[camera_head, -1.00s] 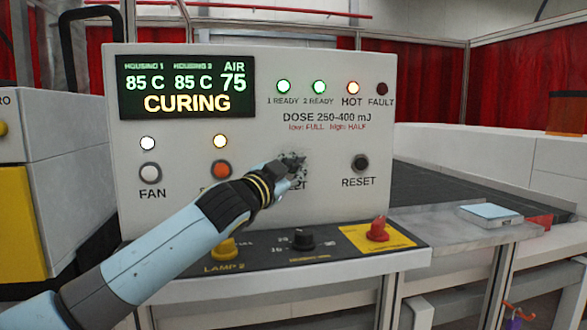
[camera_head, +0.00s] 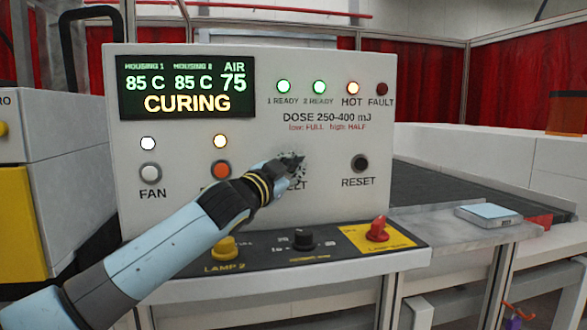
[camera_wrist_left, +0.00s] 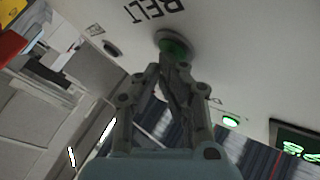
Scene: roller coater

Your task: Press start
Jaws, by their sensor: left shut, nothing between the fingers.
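The grey control panel (camera_head: 330,210) faces me, and its display (camera_head: 187,88) reads CURING, 85 C, 85 C and AIR 75. My left gripper (camera_head: 296,163) is shut and empty in front of the panel, over the button spot above the partly covered BELT label. In the left wrist view a green button (camera_wrist_left: 174,44) sits next to BELT, with the shut fingertips (camera_wrist_left: 174,66) right at its edge; I cannot tell if they touch it. An orange button (camera_head: 221,170) is left of my wrist, its label hidden by my arm. No START label is readable. My right gripper is not in view.
A white FAN button (camera_head: 150,173) and a black RESET button (camera_head: 360,163) flank the others. A dark conveyor (camera_head: 450,185) runs behind at right.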

